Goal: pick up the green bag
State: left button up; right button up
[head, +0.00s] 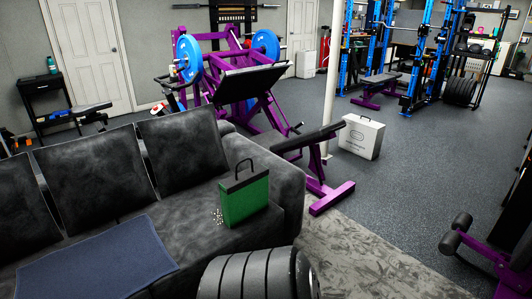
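The green bag (245,201) stands upright on the right end of the dark grey sofa seat (186,248), near the armrest. It is box-shaped, with dark edges and a black handle arched above its top. Small pale bits (217,216) lie beside its left side. Neither of my grippers is in view, and nothing is touching the bag's visible sides or handle.
A navy cloth (95,262) covers part of the seat. Black ribbed round weights (256,275) stand in front of the sofa. A purple bench (318,165) is beyond the armrest, with a white box (361,137) behind it. Patterned rug (365,262) lies right.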

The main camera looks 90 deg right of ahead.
aim_at(244, 194)
jog(key=z, duration=2.6)
jog(key=i+z, duration=0.3)
jog(key=i, duration=0.45)
